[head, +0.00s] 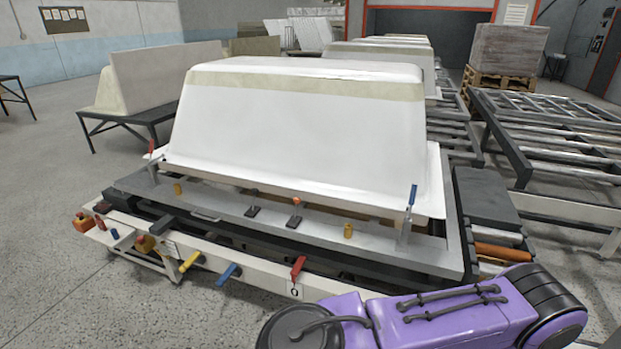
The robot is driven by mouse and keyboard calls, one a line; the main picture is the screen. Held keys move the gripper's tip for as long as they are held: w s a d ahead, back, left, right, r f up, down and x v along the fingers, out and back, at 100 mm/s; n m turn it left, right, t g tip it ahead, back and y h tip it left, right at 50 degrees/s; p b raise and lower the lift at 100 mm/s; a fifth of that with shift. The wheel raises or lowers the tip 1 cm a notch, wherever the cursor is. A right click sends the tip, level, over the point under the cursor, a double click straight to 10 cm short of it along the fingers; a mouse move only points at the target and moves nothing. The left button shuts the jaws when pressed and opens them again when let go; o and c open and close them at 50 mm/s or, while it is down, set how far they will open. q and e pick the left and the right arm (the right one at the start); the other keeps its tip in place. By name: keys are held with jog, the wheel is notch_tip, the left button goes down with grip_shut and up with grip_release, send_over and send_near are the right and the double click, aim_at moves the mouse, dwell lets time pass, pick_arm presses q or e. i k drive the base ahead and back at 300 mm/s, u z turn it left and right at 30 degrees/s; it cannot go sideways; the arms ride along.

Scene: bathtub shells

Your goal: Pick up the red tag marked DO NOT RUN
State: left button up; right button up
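No writing reading DO NOT RUN is legible, so I cannot tell which red thing is the tag. A red piece (298,268) sits on the front rail, above a small white label with a dark round mark; it looks like a lever handle. A smaller red piece (102,207) lies at the left end of the bench, among small orange and blue items. A thin red handle (151,147) stands at the mould's left corner. A purple arm of mine crosses the bottom right, but neither gripper shows.
A large white tub shell (300,125) stands on a grey frame (440,262) with clamps. Yellow (190,262) and blue (228,274) levers are on the front rail. Roller conveyors (555,135) run at right. Concrete floor (60,270) is clear at left.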

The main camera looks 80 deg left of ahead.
aim_at(100, 223)
jog(key=u, duration=4.15)
jog(key=k, duration=0.35)
jog(key=u, duration=0.85)
jog(key=i, duration=3.7)
jog(key=z, duration=1.6)
jog(key=i, duration=0.75)
jog(key=z, duration=0.9)
